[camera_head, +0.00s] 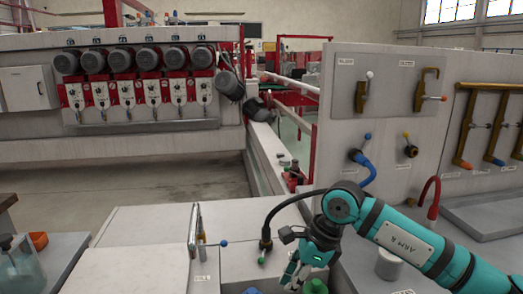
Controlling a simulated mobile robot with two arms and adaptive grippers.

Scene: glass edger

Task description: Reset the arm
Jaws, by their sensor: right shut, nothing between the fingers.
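My right arm, teal and black, comes in from the right edge. My right gripper (293,275) hangs at the bottom centre, pointing down over the front grey station. Its fingers are shut, and I see nothing held between them. Beside it, a green round object (315,286) shows at the bottom edge, partly cut off. My left arm and gripper are not in view.
A panel with hooked tools (363,97) and a blue hose (363,165) stands behind my right arm. A thin upright plate (193,232) stands left of the gripper. The white top (135,230) at left is largely clear.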

